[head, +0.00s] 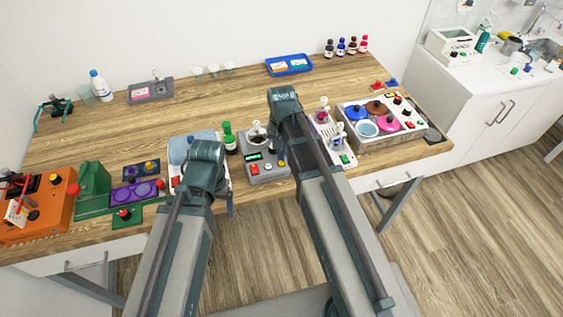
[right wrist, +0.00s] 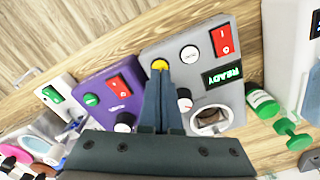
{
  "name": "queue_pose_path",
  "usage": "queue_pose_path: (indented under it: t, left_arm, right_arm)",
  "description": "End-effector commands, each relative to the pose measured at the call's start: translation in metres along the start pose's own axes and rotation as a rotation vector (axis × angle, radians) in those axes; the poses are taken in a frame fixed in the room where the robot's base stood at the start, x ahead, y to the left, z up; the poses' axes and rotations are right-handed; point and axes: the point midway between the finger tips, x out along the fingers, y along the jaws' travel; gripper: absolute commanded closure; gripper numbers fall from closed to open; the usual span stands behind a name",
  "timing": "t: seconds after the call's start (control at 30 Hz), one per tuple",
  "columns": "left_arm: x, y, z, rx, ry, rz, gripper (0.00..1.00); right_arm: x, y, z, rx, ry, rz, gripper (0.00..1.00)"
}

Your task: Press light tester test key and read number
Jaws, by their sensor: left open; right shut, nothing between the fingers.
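The grey tester (head: 266,176) stands near the front of the bench and fills the middle of the right wrist view (right wrist: 218,92). Its display (right wrist: 222,76) reads READY, seen upside down. It has a red rocker switch (right wrist: 225,40), a white button (right wrist: 190,53) with lettering too small to read, a yellow button (right wrist: 159,65), a dial and a round well (right wrist: 211,117). My right gripper (right wrist: 160,82) is shut and empty, its fingertips at the yellow button; I cannot tell whether they touch it. My left gripper (head: 229,205) is open, mostly hidden behind its arm, left of the tester.
A purple device (right wrist: 108,97) with a red switch stands beside the tester. A green-capped bottle (head: 229,140) stands on its other side. An orange device (head: 45,215) is at far left, a tray of coloured lids (head: 352,146) at right.

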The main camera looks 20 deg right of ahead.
Motion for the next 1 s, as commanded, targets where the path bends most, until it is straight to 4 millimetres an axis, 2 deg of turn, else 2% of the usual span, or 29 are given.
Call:
queue_pose_path:
  t: [1.0]
  left_arm:
    - [0.0072, 0.0007, -0.0004, 0.000, 0.000, 0.000, 0.15]
  right_arm:
    - [0.0072, 0.0000, 0.0000, 0.000, 0.000, 0.000, 1.00]
